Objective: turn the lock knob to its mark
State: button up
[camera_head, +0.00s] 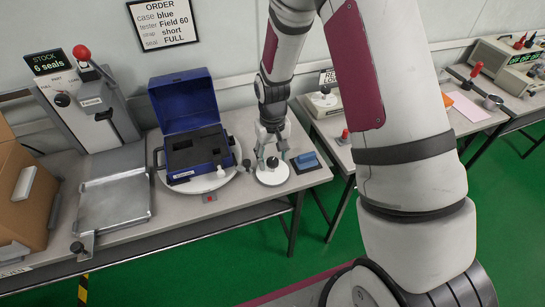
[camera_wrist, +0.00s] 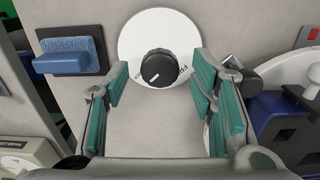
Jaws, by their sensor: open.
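The lock knob (camera_wrist: 157,68) is a black round knob with a white pointer line, on a white round dial plate (camera_wrist: 140,28) on the table. Dark lettering stands beside the knob on the plate; it is too small to read surely. In the head view the white dial plate (camera_head: 273,179) lies under my gripper (camera_head: 271,155), which points down at it. In the wrist view my gripper (camera_wrist: 160,92) is open, its green-padded fingers apart to the left and right of the knob, with a gap on both sides. I cannot tell the height of the fingertips over the plate.
A blue block on a dark pad (camera_head: 306,161) lies right of the dial. An open blue case (camera_head: 197,150) stands on a white round turntable (camera_head: 228,178) to the left. A metal tray (camera_head: 114,203), a seal dispenser (camera_head: 90,105) and a cardboard box (camera_head: 22,195) stand further left.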

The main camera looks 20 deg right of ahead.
aim_at(273, 161)
notch_tip(273, 161, up, 12)
jog(key=shift+f, duration=0.25)
dwell(0.5)
jog(key=s+r+t, duration=0.2)
jog(key=s+r, duration=0.8)
jog(key=r, duration=0.5)
jog(key=s+r+t, duration=0.1)
jog(key=s+r, duration=0.1)
jog(key=s, duration=0.6)
jog(key=s+r+t, duration=0.1)
jog(key=s+r, duration=0.2)
jog(key=s, duration=0.5)
jog(key=shift+d+r, duration=0.15)
jog(key=shift+d, duration=0.1)
jog(key=shift+s, duration=0.1)
jog(key=shift+c, duration=0.2)
